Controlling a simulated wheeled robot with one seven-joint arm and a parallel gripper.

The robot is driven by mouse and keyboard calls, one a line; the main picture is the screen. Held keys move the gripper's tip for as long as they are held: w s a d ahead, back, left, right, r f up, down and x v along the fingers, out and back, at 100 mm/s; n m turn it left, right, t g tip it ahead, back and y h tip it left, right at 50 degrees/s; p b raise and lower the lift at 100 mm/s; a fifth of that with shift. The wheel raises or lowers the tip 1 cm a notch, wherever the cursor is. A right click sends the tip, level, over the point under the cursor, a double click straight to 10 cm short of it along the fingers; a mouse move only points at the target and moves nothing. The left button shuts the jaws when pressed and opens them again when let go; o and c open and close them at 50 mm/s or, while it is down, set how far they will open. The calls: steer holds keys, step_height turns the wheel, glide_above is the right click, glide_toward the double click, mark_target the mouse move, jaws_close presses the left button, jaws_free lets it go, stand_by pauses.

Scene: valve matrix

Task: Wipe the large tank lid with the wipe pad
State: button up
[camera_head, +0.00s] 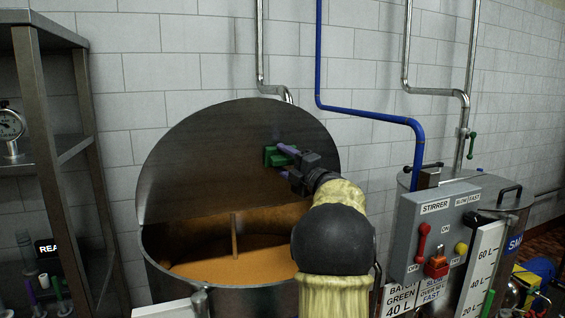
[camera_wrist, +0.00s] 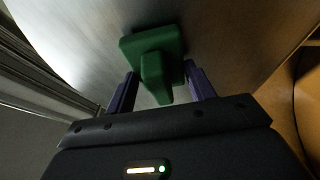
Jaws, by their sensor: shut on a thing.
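The large tank lid (camera_head: 195,160) is a dark metal half-disc, standing open above the large tank (camera_head: 230,285) with orange contents. It also fills much of the wrist view (camera_wrist: 235,35). The green wipe pad (camera_head: 270,157) is against or very close to the inner face of the lid, right of its middle. In the wrist view the pad (camera_wrist: 152,45) shows a flat plate and a handle. My gripper (camera_head: 288,158) is shut on the pad's handle, with purple fingers on both sides in the wrist view (camera_wrist: 160,88). Whether the plate fully touches the lid cannot be told.
A grey stirrer control box (camera_head: 437,235) with red handles and a smaller metal tank (camera_head: 508,200) stand at right. A metal shelf rack (camera_head: 50,150) with a gauge stands at left. A blue pipe (camera_head: 365,112) runs down the tiled wall behind.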

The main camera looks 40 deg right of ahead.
steer(key=shift+s+a+f+b, duration=0.1)
steer(key=shift+s+f+b, duration=0.25)
steer(key=shift+b, duration=0.2)
steer(key=s+b, duration=0.2)
steer(key=shift+s+a+f+b, duration=0.3)
steer(key=shift+a, duration=0.05)
steer(key=shift+s+a+f+b, duration=0.1)
steer(key=shift+s+a+b, duration=0.05)
steer(key=shift+s+b, duration=0.3)
steer(key=shift+s+a+f+b, duration=0.1)
steer(key=shift+s+a+b, duration=0.05)
steer(key=shift+s+b, duration=0.3)
steer(key=shift+s+r, duration=0.1)
steer(key=shift+s, duration=0.15)
steer(key=s, duration=0.1)
steer(key=s+b, duration=0.1)
steer(key=a+b, duration=0.1)
steer(key=shift+s+f, duration=0.4)
steer(key=shift+w, duration=0.15)
